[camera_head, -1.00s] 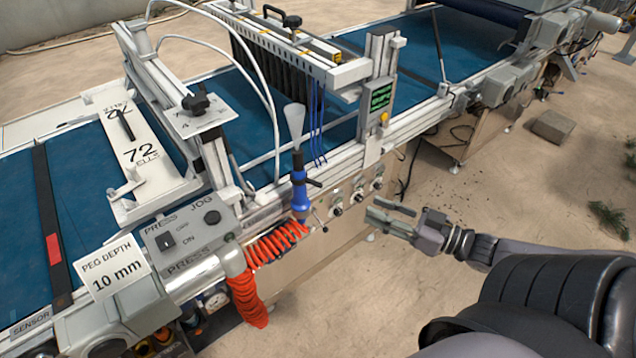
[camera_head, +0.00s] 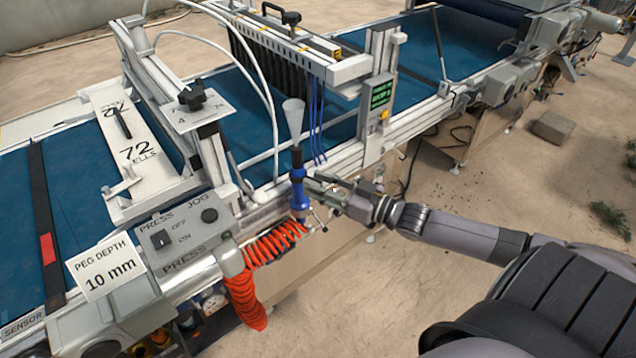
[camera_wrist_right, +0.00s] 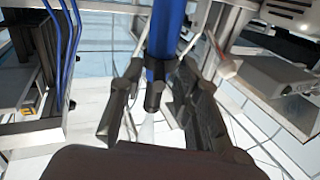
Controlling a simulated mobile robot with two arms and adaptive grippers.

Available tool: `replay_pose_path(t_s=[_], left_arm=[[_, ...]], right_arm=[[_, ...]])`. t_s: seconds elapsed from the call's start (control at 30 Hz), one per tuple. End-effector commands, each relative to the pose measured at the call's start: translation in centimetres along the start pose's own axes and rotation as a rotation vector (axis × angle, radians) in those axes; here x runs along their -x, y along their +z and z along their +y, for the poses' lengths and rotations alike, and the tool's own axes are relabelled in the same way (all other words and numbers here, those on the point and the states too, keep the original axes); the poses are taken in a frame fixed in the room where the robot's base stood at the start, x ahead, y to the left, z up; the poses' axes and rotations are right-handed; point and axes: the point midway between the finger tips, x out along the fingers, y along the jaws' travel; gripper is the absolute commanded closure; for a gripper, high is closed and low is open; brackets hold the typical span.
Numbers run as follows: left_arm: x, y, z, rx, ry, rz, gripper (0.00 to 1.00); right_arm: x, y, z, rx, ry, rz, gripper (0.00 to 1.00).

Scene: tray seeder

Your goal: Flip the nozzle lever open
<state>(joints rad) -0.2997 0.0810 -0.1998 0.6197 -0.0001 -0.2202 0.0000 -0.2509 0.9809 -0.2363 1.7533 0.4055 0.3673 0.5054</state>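The blue air nozzle (camera_head: 297,187) stands upright at the machine's front rail, with a pale cone (camera_head: 293,118) at its top. Its small dark lever, on the right side, is hidden by my right gripper in the head view, and I cannot make it out surely in the wrist view. My right gripper (camera_head: 318,187) is close beside the nozzle, from the right. I cannot tell whether a finger touches the lever. My left gripper is not in view.
An orange coiled hose (camera_head: 243,290) hangs below the nozzle. A grey switch box (camera_head: 185,235) lies to the left, and a post with a green display (camera_head: 380,95) stands to the right. Knobs line the front panel.

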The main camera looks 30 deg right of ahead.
Motion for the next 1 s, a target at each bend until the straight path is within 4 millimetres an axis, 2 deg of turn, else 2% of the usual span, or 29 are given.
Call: replay_pose_path(t_s=[0.4, 0.83, 1.0], left_arm=[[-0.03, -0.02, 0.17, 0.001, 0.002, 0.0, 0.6], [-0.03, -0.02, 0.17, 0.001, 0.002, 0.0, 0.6], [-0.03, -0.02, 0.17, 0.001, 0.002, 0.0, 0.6]], right_arm=[[-0.6, 0.0, -0.02, 0.0, 0.0, 0.0, 0.7], [-0.58, 0.0, -0.02, 0.0, 0.0, 0.0, 0.99], [-0.58, 0.01, -0.03, 0.0, -0.001, 0.0, 1.0]])
